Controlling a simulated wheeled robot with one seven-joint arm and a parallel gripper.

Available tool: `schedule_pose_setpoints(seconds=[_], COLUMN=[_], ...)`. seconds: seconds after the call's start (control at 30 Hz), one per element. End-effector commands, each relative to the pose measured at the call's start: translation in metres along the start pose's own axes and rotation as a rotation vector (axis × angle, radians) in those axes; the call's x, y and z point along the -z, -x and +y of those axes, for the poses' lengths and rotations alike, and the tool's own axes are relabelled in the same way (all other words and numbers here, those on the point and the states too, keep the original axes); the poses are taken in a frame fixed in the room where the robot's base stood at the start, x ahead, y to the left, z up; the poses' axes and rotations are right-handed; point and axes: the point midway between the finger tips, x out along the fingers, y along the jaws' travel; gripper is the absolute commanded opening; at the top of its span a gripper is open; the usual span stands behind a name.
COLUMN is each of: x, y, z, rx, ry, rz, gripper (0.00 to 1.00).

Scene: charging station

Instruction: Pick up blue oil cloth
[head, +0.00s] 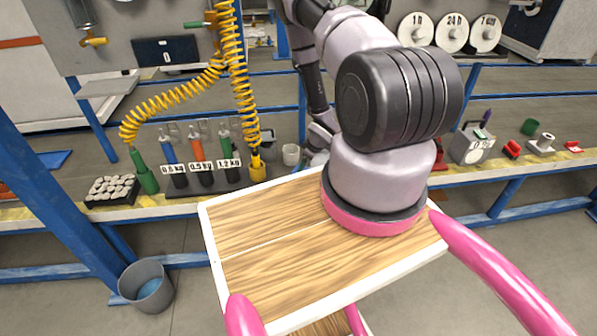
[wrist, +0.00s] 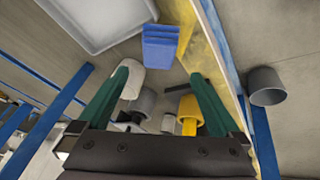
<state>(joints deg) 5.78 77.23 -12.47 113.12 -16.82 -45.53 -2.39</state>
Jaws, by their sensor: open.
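A blue folded cloth (wrist: 160,48) shows near the top of the wrist view, beside the bench's yellow edge. It lies beyond my gripper (wrist: 158,76), between and past the green fingertips, apart from them. The fingers are spread with nothing held between them. In the head view my arm reaches over the bench and hides the gripper. A flat blue piece (head: 41,161) lies at the far left of the head view; I cannot tell whether it is the same cloth.
A grey tray (wrist: 97,22) is left of the cloth. A yellow-topped item (wrist: 189,112) and a white cylinder (wrist: 130,83) are near the fingers. Labelled dispensers (head: 200,165) stand on the bench. A grey bucket (head: 146,286) is on the floor. My wooden tray is in front.

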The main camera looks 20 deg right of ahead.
Motion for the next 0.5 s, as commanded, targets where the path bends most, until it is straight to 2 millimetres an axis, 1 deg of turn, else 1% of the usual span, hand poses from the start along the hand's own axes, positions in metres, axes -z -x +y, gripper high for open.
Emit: schedule_pose_setpoints(seconds=[0.03,0.1,0.2,0.37,0.5], x=[-0.001,-0.001,-0.001,0.0,-0.003], y=[-0.01,-0.021,-0.034,-0.045,-0.064], z=[-0.001,-0.001,-0.001,0.0,0.001], rx=[0.001,0.001,0.001,0.001,0.002], ry=[0.002,0.001,0.001,0.001,0.002], rz=[-0.001,-0.001,-0.001,0.0,-0.001], gripper=[1.0,1.0,1.0,1.0,1.0])
